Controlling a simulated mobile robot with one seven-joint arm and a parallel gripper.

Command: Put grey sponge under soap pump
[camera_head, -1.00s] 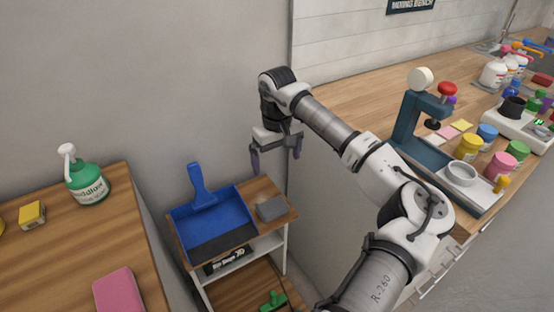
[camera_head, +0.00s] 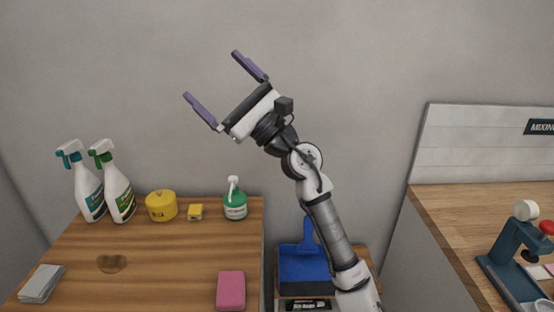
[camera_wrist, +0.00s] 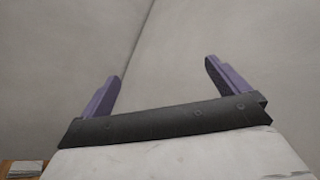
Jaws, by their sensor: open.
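The soap pump (camera_head: 236,205) is a green bottle with a white pump head, upright at the back right of the left wooden counter (camera_head: 165,262). My gripper (camera_head: 217,82) is open and empty, raised high in front of the grey wall, pointing up and left. The wrist view shows its two purple fingers (camera_wrist: 163,88) apart with only wall between them. The grey sponge is not clearly visible now; a grey block showed earlier on the low shelf beside the dustpan, a spot my arm now covers.
The counter also holds two spray bottles (camera_head: 120,198), a yellow tin (camera_head: 161,206), a small yellow block (camera_head: 195,212), a pink sponge (camera_head: 231,290) and a grey-white stack (camera_head: 41,284). A blue dustpan (camera_head: 303,268) lies on the low shelf. A teal press (camera_head: 507,262) stands right.

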